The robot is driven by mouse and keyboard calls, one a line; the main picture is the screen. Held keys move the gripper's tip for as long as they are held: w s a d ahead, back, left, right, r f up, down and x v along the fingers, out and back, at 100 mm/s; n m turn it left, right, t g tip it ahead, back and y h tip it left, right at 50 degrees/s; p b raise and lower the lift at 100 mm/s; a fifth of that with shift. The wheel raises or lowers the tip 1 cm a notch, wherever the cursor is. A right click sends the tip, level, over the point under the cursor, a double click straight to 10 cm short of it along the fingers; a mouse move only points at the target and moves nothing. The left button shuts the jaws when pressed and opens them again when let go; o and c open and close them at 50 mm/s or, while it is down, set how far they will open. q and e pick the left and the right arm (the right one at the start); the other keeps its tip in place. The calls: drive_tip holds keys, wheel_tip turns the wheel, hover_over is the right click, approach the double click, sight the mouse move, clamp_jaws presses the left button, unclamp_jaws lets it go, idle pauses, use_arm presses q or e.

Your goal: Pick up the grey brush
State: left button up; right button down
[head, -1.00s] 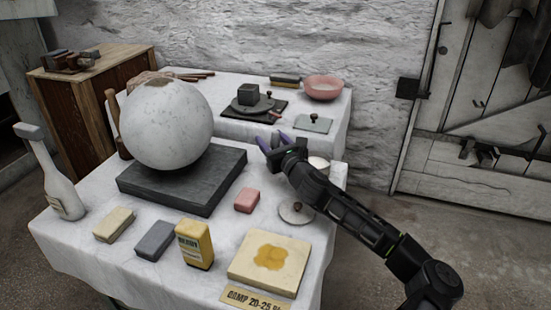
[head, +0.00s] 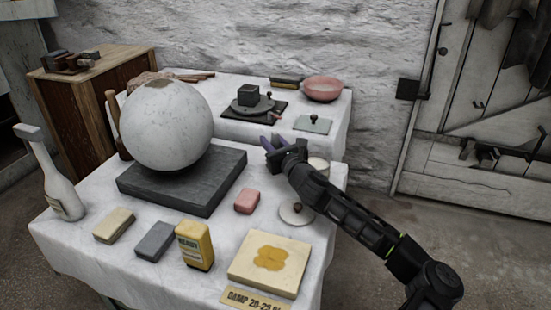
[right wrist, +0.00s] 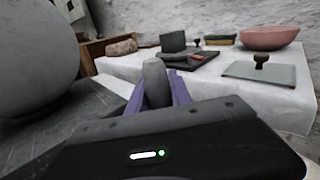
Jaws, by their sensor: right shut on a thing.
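My right gripper (head: 271,143) has its purple fingers shut at the right of the dark slab. In the right wrist view the fingers (right wrist: 160,95) are closed on a grey, round-ended piece, which I take to be the grey brush (right wrist: 155,78). It stands up between them, and its lower part is hidden behind the gripper body. In the head view I cannot make the brush out apart from the fingers. My left gripper is not in view.
A large plaster sphere (head: 165,125) rests on a dark slab (head: 180,190) close left of the gripper. A pink block (head: 247,201), a yellow container (head: 195,245) and a cream tray (head: 240,272) stand in front. A pink bowl (head: 323,89) stands on the back table.

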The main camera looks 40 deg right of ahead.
drive_tip(key=shift+r, duration=0.1)
idle(0.3)
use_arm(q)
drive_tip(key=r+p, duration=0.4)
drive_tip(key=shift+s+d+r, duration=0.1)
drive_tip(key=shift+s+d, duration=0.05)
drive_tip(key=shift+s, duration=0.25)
use_arm(e)
wheel_tip(320, 180, up, 10)
idle(0.8)
